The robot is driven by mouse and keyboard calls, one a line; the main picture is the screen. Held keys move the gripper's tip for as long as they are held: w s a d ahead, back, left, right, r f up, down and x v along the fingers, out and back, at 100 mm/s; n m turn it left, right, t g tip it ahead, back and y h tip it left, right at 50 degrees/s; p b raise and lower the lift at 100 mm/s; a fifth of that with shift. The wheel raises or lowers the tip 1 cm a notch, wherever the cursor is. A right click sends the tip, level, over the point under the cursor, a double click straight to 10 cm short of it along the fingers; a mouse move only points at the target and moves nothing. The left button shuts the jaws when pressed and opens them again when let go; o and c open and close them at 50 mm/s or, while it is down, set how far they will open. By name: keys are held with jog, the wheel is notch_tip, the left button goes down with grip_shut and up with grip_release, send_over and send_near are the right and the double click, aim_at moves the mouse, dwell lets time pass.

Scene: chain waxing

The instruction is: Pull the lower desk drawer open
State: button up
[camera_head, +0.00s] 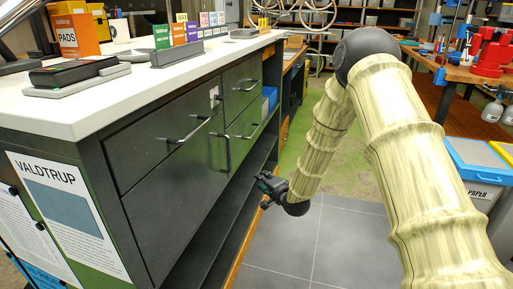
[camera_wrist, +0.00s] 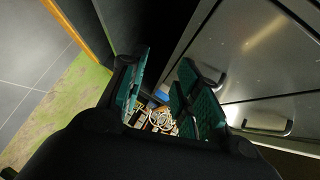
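The dark grey desk has a white top (camera_head: 150,75) and several metal fronts. At its far end, the upper drawer (camera_head: 241,82) sits above the lower drawer (camera_head: 245,119), which has a bar handle (camera_head: 248,134). Both look shut. My gripper (camera_head: 267,188) is in front of the desk, below and to the right of that handle, apart from it. The wrist view shows its two green-padded fingers (camera_wrist: 160,92) spread with nothing between them. A bar handle (camera_wrist: 266,130) shows right of the fingers; I cannot tell which front it belongs to.
A wide near drawer (camera_head: 170,140) and a door with an upright handle (camera_head: 227,154) are closer. An open shelf (camera_head: 215,225) lies low under the desk. Grey tiled floor (camera_head: 310,240) is clear beside it. Bins (camera_head: 470,175) stand at the right.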

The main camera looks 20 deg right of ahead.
jog(key=w+d+r+m+t+y+b, duration=0.1)
jog(key=w+d+r+m+t+b, duration=0.35)
jog(key=w+r+b, duration=0.55)
jog(key=f+b+x, duration=0.1)
jog(key=b+x, duration=0.3)
jog(key=x, duration=0.6)
jog(key=shift+r+n, duration=0.3)
jog(key=shift+n, duration=0.05)
jog(key=shift+w, duration=0.1)
grip_shut()
